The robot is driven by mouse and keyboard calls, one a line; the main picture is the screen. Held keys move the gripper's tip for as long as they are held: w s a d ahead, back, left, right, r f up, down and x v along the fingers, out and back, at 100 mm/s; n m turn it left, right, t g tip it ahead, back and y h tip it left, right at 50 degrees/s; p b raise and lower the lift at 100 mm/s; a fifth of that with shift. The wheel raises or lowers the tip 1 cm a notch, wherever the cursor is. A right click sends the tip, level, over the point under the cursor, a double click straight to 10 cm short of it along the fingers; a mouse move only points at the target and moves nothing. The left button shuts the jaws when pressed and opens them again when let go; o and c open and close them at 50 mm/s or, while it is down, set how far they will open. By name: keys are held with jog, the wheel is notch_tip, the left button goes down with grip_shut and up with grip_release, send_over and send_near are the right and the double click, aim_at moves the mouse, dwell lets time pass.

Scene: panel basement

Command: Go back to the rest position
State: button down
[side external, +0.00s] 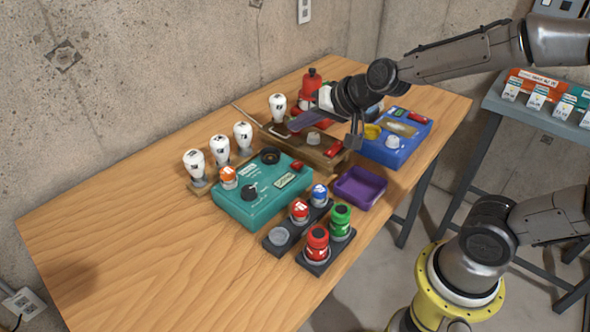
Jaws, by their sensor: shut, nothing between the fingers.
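My gripper (297,123) is over the back half of the wooden table, at the end of my arm reaching in from the upper right. Its fingers point left and slightly down, and look shut and empty. They are above or in front of the brown wooden panel (322,151), close to a white bulb (277,106); I cannot tell whether they touch anything. My wrist hides part of the red objects and the blue box behind it.
On the wooden table (130,235) stand a teal box (243,213), a blue box (405,150), a purple tray (376,187), several white bulbs (193,165), and red and green jars (341,221) in dark holders. The table's left part is clear. A concrete wall (130,90) stands behind.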

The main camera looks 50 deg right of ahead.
jog(key=s+a+r+n, duration=0.2)
jog(key=s+r+n, duration=0.2)
jog(key=s+r, duration=0.45)
jog(key=s+d+f+n+g, duration=0.1)
jog(key=s+f+n+g, duration=0.1)
jog(key=s, duration=0.5)
jog(key=s+d+f+n+g+h, duration=0.1)
jog(key=s+d+f+g, duration=0.1)
jog(key=s, duration=0.6)
jog(key=shift+f+n, duration=0.4)
jog(key=shift+f, duration=0.3)
